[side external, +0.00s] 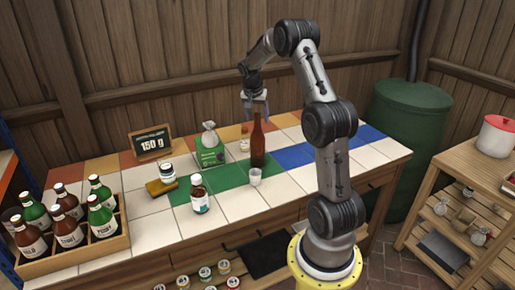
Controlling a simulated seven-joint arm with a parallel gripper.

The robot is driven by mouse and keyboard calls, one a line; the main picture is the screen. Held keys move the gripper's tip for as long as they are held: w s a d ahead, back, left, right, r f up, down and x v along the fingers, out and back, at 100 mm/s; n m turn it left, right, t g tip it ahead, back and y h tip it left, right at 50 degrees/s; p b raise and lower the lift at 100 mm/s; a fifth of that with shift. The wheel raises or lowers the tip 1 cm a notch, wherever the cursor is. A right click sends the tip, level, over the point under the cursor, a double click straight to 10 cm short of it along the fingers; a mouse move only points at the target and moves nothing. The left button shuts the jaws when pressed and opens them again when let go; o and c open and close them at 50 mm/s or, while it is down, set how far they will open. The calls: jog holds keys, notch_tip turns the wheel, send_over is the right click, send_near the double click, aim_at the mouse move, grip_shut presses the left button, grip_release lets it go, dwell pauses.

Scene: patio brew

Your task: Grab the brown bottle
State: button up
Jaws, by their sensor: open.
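A tall brown bottle (258,147) without a visible label stands upright on the tiled bench, near the green tiles. My gripper (255,108) is open and points down at the height of this bottle's neck. In this view the fingers overlap the bottle's top; I cannot tell whether they are around the neck or behind it. A shorter brown bottle (199,197) with a white label and pale cap stands nearer the front edge. More brown bottles (29,240) stand in the wooden crate at the left.
A small clear cup (255,178) stands just in front of the tall bottle. A green box (209,155) with a pale bag on top is to its left. The blue tiles are clear.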

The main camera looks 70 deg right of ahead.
aim_at(258, 123)
jog(key=x, duration=0.4)
jog(key=shift+f, duration=0.1)
grip_shut()
dwell(1.3)
